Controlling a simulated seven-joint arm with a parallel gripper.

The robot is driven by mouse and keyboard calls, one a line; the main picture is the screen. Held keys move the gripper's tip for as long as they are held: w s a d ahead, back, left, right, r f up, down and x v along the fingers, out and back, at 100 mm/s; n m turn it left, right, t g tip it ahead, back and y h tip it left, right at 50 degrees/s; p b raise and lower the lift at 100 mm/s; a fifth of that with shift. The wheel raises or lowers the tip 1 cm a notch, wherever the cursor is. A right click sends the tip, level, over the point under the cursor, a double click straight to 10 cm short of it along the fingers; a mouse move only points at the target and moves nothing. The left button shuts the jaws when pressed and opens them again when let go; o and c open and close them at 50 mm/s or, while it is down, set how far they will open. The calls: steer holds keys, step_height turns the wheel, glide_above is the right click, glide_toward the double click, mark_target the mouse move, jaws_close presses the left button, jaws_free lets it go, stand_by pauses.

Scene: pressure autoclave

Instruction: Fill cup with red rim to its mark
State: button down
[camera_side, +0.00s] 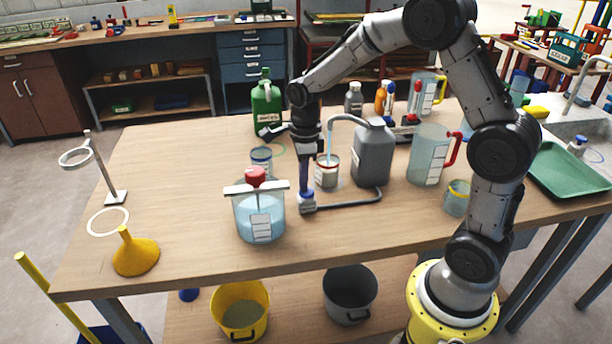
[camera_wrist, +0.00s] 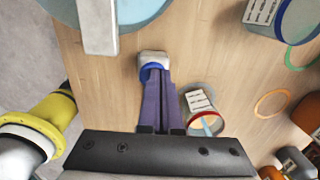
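The cup with the red rim (camera_side: 327,172) stands upright under the curved spout (camera_side: 345,118) of a grey jug (camera_side: 375,155). In the wrist view this cup (camera_wrist: 201,100) shows a white label and a pale blue streak at its mouth; its level against the mark cannot be read. A small white and blue pump block (camera_side: 307,204) sits in front of the cup, joined by a grey hose to the jug. My gripper (camera_side: 306,188) points straight down onto the block, its fingers together, empty, seemingly touching its top. In the wrist view the fingertips (camera_wrist: 154,73) cover part of the block.
A clear pot (camera_side: 260,222) of blue liquid with a red knob stands left of the block. A blue-rimmed cup (camera_side: 261,158), green bottle (camera_side: 266,108), red-handled pitcher (camera_side: 430,155) and yellow-rimmed cup (camera_side: 456,199) stand around.

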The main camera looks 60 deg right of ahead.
steer(key=shift+s+f+g, duration=0.3)
steer(key=shift+s+f, duration=0.3)
steer(key=shift+f, duration=0.1)
step_height(320, 180, up, 15)
steer(key=w, duration=0.1)
steer(key=shift+r, duration=0.2)
steer(key=shift+w, duration=0.1)
stand_by(0.6)
